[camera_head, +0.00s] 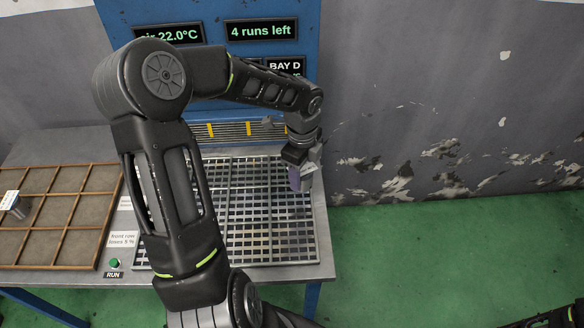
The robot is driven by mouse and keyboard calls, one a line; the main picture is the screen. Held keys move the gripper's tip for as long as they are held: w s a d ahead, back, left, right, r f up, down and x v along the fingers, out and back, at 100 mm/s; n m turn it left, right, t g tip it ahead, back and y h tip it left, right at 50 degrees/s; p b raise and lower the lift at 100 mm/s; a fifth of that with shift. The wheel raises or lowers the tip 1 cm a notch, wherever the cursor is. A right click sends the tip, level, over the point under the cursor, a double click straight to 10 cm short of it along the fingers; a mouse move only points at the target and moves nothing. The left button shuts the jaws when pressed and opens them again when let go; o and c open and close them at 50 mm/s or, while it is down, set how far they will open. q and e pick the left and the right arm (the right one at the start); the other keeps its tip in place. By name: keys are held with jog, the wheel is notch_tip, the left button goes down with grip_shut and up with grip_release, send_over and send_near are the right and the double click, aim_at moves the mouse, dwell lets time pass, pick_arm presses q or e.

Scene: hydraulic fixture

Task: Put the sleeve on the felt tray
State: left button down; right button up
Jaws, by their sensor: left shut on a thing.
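My left gripper (304,173) is over the right side of a metal grate, at the end of the arm that reaches across the bench. It is shut on a small purple-grey piece, apparently the sleeve (294,180), mostly hidden by the fingers. I cannot tell whether the piece touches the grate. The felt tray (73,214), with wooden dividers and grey-brown felt compartments, lies at the left of the bench. My right gripper is not in view; only a dark part of that arm shows at the bottom right corner.
The metal grate (270,236) fills the right of the bench, below a blue cabinet (215,12) with lit displays. A metal part with a white label (14,205) sits in the tray's left compartment. A green RUN button (114,263) is at the front edge. Other visible compartments look empty.

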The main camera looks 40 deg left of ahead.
pick_arm(q)
jog(key=d+f+n, duration=0.1)
jog(key=d+n, duration=0.1)
jog(key=w+d+f+n, duration=0.1)
jog(key=n, duration=0.1)
jog(key=w+d+f+n, duration=0.1)
jog(key=d+n, duration=0.1)
jog(key=n, duration=0.1)
jog(key=shift+w+d+f, duration=0.15)
jog(key=shift+d+f, duration=0.15)
jog(key=shift+d, duration=0.05)
jog(key=w+d+f+n, duration=0.1)
jog(key=d+f+n, duration=0.3)
jog(key=d+n, duration=0.3)
jog(key=shift+w+d+f+n, duration=0.2)
jog(key=shift+f+n, duration=0.2)
jog(key=shift+n, duration=1)
